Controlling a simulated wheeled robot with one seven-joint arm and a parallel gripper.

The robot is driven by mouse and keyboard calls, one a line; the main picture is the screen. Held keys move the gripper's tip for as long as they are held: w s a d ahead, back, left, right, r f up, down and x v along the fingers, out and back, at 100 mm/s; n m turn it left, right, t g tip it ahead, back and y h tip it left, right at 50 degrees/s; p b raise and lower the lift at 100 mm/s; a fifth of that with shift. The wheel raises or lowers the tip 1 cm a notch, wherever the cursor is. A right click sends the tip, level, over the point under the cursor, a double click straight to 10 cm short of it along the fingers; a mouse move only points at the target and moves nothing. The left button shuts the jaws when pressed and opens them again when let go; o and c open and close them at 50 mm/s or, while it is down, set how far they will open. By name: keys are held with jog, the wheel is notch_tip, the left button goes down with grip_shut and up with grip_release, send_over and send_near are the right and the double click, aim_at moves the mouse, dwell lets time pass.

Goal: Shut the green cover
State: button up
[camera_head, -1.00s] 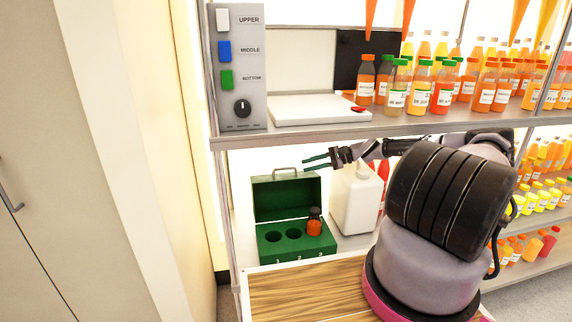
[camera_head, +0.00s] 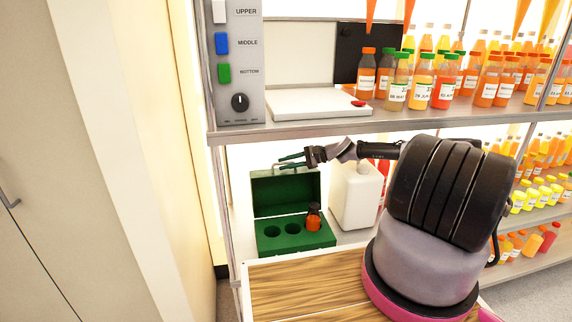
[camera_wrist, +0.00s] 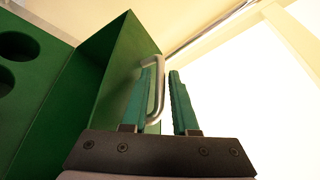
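The green cover (camera_head: 286,194) stands upright, open, at the back of the green box (camera_head: 268,247). A metal handle is on the cover's top edge; it shows in the wrist view (camera_wrist: 158,88). My gripper (camera_head: 281,161) is at the cover's top edge by the handle. In the wrist view its two green fingers (camera_wrist: 163,95) are apart, and the handle appears beside or behind the left finger. I cannot tell whether they touch. A small bottle with orange contents (camera_head: 313,219) stands in the box's right hole, and the other holes are empty.
A white jug (camera_head: 355,196) stands right of the box, below my forearm. The upper shelf (camera_head: 330,129) runs just above my arm, holding a white scale (camera_head: 315,104), several juice bottles and a button panel (camera_head: 238,65). A wooden board (camera_head: 315,290) lies in front.

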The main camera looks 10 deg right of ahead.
grip_shut()
dwell(1.4)
